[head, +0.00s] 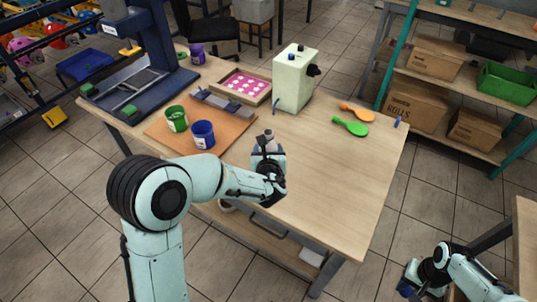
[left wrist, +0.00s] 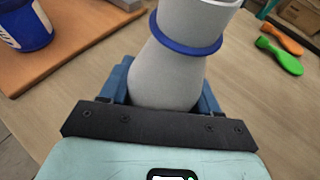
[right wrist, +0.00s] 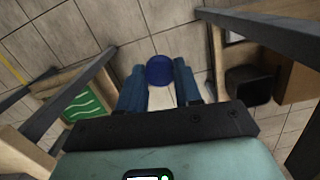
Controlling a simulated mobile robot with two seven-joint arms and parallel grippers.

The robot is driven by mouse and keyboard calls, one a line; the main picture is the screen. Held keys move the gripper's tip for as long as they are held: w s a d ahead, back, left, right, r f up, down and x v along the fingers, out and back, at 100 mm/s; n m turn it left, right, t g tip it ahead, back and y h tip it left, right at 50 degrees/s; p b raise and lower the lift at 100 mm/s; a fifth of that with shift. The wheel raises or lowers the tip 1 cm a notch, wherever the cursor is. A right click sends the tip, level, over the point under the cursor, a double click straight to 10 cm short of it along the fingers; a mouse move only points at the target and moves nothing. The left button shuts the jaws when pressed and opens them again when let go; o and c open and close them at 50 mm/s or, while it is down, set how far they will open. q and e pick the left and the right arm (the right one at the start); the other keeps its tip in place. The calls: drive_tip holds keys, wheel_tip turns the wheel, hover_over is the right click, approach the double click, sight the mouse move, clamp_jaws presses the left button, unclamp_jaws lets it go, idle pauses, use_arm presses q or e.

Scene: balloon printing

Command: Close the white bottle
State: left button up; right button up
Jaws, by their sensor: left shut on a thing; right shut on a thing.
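The white bottle (left wrist: 175,65) stands between the blue fingers of my left gripper (left wrist: 163,88), which is shut on its body. A blue ring circles its neck, and its top end is cut off by the upper edge of the left wrist view. In the head view, the bottle (head: 270,135) shows above my left gripper (head: 268,150), over the front of the wooden table. A round blue cap (right wrist: 159,70) sits between the fingertips of my right gripper (right wrist: 160,84), which is shut on it. In the head view, my right gripper (head: 408,284) is low at the bottom right, away from the table.
The wooden table (head: 340,185) holds a brown board (head: 165,137) with green (head: 176,119) and blue (head: 203,135) paint cups. A pale machine (head: 296,78), a pink tray (head: 244,86) and orange (head: 357,112) and green (head: 349,126) paddles stand further back. The table's right front is clear.

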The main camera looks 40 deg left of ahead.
use_arm(q)
drive_tip(key=shift+f, duration=0.7)
use_arm(e)
drive_tip(key=shift+f, duration=0.25)
use_arm(q)
drive_tip(key=shift+f, duration=0.1)
use_arm(e)
drive_tip(key=shift+f, duration=0.15)
use_arm(q)
drive_tip(key=o, duration=1.5)
